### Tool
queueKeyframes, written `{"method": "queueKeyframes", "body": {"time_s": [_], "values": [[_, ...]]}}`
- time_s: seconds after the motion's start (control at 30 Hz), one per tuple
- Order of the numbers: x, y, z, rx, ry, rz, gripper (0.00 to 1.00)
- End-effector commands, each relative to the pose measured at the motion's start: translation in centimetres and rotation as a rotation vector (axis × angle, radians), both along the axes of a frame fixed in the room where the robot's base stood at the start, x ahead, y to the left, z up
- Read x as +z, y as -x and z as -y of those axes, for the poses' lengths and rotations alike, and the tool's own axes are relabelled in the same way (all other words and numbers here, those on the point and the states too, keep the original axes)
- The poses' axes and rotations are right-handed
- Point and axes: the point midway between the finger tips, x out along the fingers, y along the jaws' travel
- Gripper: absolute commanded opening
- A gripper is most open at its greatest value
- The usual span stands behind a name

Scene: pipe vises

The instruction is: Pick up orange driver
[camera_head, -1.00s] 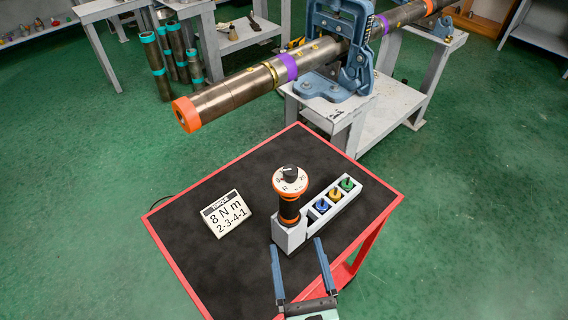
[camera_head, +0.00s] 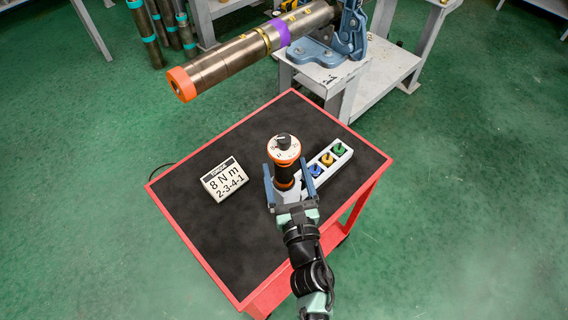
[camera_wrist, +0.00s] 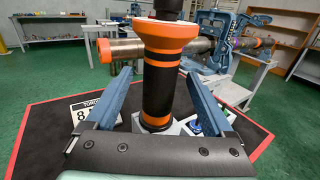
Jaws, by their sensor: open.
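The orange driver (camera_head: 285,157) is an upright black and orange tool with a round white and orange dial top. It stands in the white end block of a holder on the cart. My gripper (camera_head: 289,178) is open, with one blue-grey finger on each side of the driver's body. In the wrist view the driver (camera_wrist: 159,90) stands between the two fingers of my gripper (camera_wrist: 160,88), with visible gaps on both sides. Its lower end is hidden in the holder, and its top is cut off by the frame edge.
The white holder (camera_head: 309,187) carries blue, yellow and green pieces to the right. A sign (camera_head: 224,181) reading "8 N m 2-3-4-1" lies left on the black-topped red cart (camera_head: 217,252). A large pipe (camera_head: 225,62) in a blue vise (camera_head: 322,50) stands beyond the cart.

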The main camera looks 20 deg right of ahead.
Motion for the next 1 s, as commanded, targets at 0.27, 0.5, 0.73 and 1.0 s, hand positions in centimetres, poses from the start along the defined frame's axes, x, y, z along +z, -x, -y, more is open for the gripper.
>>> {"method": "queueKeyframes", "body": {"time_s": [0.27,0.5,0.73,1.0], "values": [[0.0,-2.1,0.5,-0.001,-0.001,0.0,0.87],[0.0,-2.1,0.5,-0.001,0.0,0.0,0.8],[0.0,-2.1,0.5,0.0,0.0,0.0,0.38],[0.0,-2.1,0.5,0.0,0.0,0.0,0.0]]}}
